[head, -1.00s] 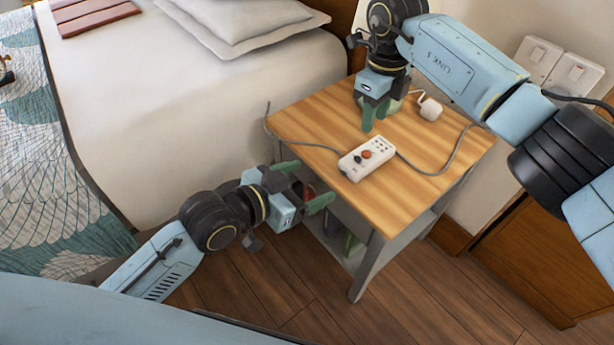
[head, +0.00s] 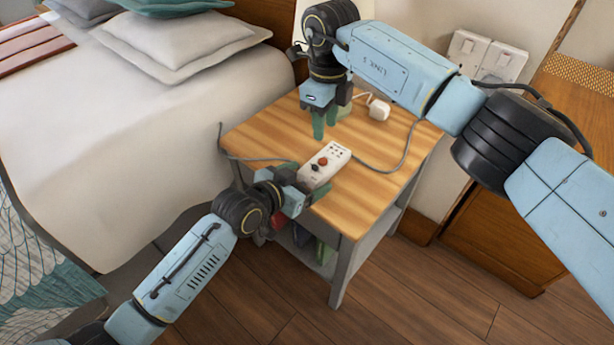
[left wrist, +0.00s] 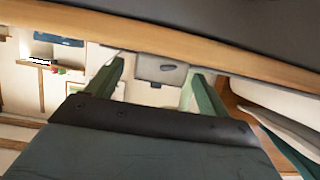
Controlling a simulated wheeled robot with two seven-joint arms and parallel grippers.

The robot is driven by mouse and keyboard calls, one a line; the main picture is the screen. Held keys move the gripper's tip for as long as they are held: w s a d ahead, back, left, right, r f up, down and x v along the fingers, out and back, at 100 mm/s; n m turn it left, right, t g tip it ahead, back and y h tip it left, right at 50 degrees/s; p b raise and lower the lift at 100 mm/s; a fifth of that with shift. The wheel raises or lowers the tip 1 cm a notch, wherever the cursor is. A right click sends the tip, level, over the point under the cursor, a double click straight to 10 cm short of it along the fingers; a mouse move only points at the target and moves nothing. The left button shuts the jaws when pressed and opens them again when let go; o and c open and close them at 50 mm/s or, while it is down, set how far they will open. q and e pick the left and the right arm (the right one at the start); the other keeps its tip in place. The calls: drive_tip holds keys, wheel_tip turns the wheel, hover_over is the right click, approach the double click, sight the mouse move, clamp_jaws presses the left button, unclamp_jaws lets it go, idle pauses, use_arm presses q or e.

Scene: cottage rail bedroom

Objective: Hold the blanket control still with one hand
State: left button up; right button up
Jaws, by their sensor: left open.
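The blanket control (head: 325,166), a white box with an orange-red dial and small buttons, lies on the wooden bedside table (head: 375,190). A grey cord runs from its far end. My left gripper (head: 304,183) is open at the control's near end, with one green finger on either side. Whether they touch it is unclear. In the left wrist view the open fingers (left wrist: 155,85) have a pale grey block between them, apparently the control's end. My right gripper (head: 324,120) points down over the table beyond the control, apart from it; its finger gap is unclear.
A white plug adapter (head: 379,109) stands at the table's back. The bed (head: 120,140) with pillows (head: 180,45) is on the left. Wall switches (head: 485,58) are behind the table. Items sit on the lower shelf. Wooden floor (head: 420,300) is clear in front.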

use_arm(q)
drive_tip(key=shift+w+d+f, duration=0.15)
drive_tip(key=shift+w+d, duration=0.1)
drive_tip(key=shift+w, duration=0.05)
drive_tip(key=c, duration=1.1)
drive_tip(key=shift+c, duration=0.2)
use_arm(e)
drive_tip(key=shift+c, duration=0.5)
clamp_jaws()
idle(1.2)
